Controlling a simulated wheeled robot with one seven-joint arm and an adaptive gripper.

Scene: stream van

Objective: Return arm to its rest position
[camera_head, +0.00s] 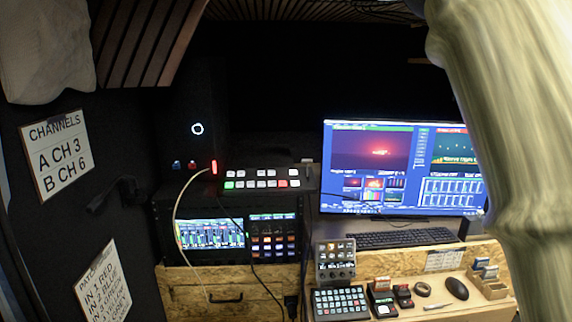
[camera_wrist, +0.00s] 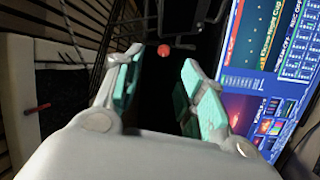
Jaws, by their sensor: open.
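My arm crosses the right side of the head view, large and close to the camera, and hides part of the desk and monitor there. My gripper (camera_wrist: 158,88) shows in the wrist view with its two green-padded fingers apart and nothing between them. Beyond the fingers is a dark space with a small red round thing (camera_wrist: 164,50), which I cannot identify. The gripper itself is not visible in the head view.
A lit monitor (camera_head: 395,165) stands at the right; it also shows in the wrist view (camera_wrist: 275,70). A switcher with lit buttons (camera_head: 265,180) sits left of it, with a pale cable (camera_head: 175,225) hanging in front. A keyboard (camera_head: 400,238) and mouse (camera_head: 456,288) lie on the desk.

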